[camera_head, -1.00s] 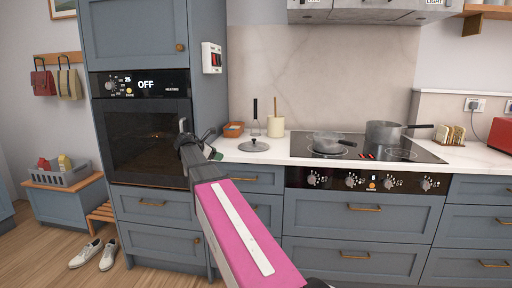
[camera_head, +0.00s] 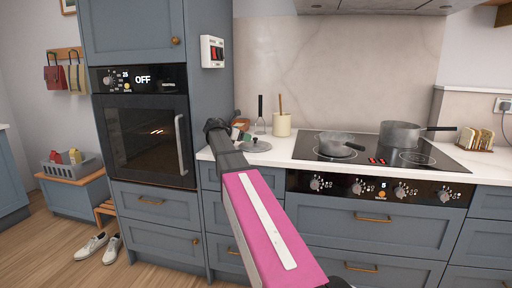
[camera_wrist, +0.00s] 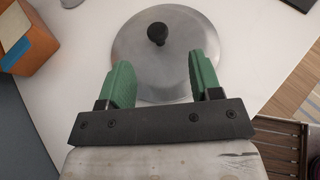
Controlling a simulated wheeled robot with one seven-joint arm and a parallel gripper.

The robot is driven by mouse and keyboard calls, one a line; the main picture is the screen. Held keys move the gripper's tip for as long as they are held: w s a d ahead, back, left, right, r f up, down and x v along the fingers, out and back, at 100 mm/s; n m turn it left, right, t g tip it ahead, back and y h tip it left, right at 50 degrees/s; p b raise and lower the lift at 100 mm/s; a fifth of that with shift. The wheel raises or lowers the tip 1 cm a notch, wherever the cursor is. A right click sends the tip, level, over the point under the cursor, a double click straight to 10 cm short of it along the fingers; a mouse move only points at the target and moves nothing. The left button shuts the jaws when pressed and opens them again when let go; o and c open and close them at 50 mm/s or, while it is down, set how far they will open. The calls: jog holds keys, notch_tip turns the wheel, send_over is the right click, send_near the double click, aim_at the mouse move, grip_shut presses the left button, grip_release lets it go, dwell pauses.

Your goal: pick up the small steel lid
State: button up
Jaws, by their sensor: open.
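The small steel lid (camera_wrist: 165,50) lies flat on the white counter, its round black knob (camera_wrist: 157,33) facing up. In the wrist view my gripper (camera_wrist: 161,70) is open, its two green fingers over the near part of the lid and short of the knob. I cannot tell whether the fingers touch the lid. In the head view the lid (camera_head: 257,146) shows at the left end of the counter, just right of my gripper (camera_head: 243,134), and is partly hidden.
A terracotta-coloured box (camera_wrist: 22,38) stands left of the lid. A cream utensil pot (camera_head: 282,125) stands behind it. Pans (camera_head: 340,144) sit on the black hob (camera_head: 310,150) to the right. The tall oven cabinet (camera_head: 215,90) stands close on the left.

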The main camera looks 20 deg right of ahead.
aim_at(253, 144)
jog(key=shift+x, duration=3.15)
jog(key=shift+w+r, duration=0.15)
jog(key=shift+r, duration=0.05)
jog(key=shift+c, duration=0.3)
jog(key=c, duration=1)
